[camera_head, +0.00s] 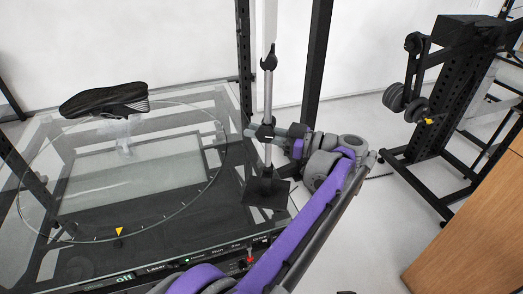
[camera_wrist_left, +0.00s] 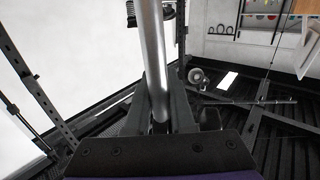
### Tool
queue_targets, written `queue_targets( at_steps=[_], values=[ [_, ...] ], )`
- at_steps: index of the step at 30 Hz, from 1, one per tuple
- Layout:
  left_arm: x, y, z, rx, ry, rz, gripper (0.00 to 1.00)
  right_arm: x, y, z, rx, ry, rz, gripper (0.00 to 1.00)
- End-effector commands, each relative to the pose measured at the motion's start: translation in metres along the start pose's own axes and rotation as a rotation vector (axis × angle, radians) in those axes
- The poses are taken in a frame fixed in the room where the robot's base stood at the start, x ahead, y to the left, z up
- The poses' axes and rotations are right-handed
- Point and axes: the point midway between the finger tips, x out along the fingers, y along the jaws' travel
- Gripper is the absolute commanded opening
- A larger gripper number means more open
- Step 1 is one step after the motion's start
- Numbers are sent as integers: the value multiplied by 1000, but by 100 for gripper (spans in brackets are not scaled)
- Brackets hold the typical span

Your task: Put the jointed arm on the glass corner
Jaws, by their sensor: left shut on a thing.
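The jointed arm (camera_head: 268,92) is a silver pole with black joints and a flat black base (camera_head: 265,192). It stands nearly upright at the right corner of the glass table (camera_head: 215,100). I cannot tell whether the base touches the glass. My left gripper (camera_head: 264,132) reaches in from the right side of the head view and is shut on the pole around its middle. In the left wrist view the silver pole (camera_wrist_left: 152,45) runs between the two fingers (camera_wrist_left: 155,100). My right gripper is not in view.
A black shoe (camera_head: 105,100) sits on a clear support over the round glass turntable (camera_head: 222,150), left of the pole. Black frame posts (camera_head: 316,65) rise behind. A black wheeled stand (camera_head: 440,120) and a wooden panel (camera_head: 475,220) are at the right.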

Motion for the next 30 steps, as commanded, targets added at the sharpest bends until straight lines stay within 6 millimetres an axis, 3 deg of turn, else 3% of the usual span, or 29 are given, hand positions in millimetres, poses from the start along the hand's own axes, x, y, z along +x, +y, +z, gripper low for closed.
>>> queue_targets(
  at_steps=[4, 13, 20, 30],
  values=[
    [0, 0, 21, -1, 4, 0, 0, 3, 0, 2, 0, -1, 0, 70],
    [0, 0, 40, -1, 4, 0, 0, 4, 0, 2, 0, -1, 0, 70],
    [0, 0, 67, -1, 4, -1, 0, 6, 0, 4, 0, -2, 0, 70],
    [0, 0, 70, -1, 4, 0, 0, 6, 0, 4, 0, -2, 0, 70]
  ],
)
